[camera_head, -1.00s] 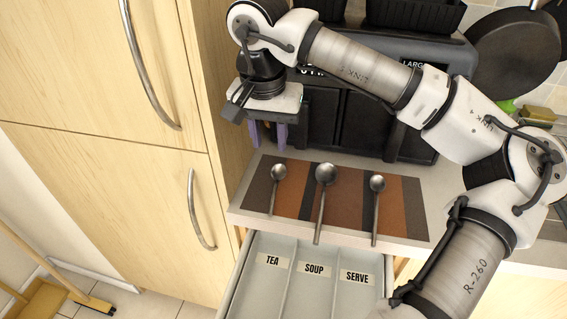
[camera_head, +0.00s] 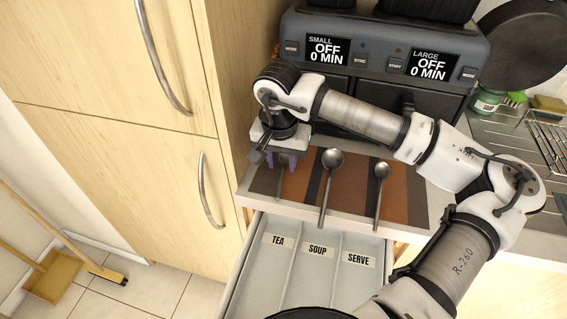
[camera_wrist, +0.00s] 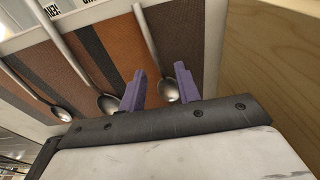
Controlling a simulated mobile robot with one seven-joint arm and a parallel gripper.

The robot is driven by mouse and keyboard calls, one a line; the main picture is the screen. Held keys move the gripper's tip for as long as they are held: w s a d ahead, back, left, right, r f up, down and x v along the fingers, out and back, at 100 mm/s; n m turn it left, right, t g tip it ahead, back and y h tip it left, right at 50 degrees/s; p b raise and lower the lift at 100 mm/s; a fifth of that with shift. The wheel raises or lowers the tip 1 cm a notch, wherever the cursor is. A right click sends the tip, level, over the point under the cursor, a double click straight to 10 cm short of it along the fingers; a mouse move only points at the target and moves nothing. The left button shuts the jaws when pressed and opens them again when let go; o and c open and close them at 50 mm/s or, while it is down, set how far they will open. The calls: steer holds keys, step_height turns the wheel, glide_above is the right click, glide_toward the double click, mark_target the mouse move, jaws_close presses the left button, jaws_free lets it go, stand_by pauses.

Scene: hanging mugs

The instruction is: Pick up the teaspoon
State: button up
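Three metal spoons lie on a striped brown and dark mat (camera_head: 404,200) on the counter. The left spoon (camera_head: 280,186), the shortest-looking and likely the teaspoon, is partly hidden behind my gripper (camera_head: 282,162) in the head view. My gripper is open, its two purple fingers pointing down over this spoon. In the wrist view, the bowl of the left spoon (camera_wrist: 169,91) shows between the spread fingers of my gripper (camera_wrist: 158,72); whether they touch it I cannot tell. The middle spoon (camera_head: 325,185) has the largest bowl. The right spoon (camera_head: 379,190) lies apart.
An open drawer (camera_head: 305,275) below the counter has compartments labelled TEA, SOUP and SERVE. A dark double-door appliance (camera_head: 388,60) stands behind the mat. A tall wooden cabinet (camera_head: 110,120) is close on the left. A dish rack (camera_head: 548,140) stands at right.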

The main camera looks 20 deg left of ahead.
steer(key=shift+w+f, duration=0.1)
steer(key=shift+f, duration=0.75)
steer(key=shift+c, duration=0.3)
jaws_close()
steer(key=shift+r, duration=0.15)
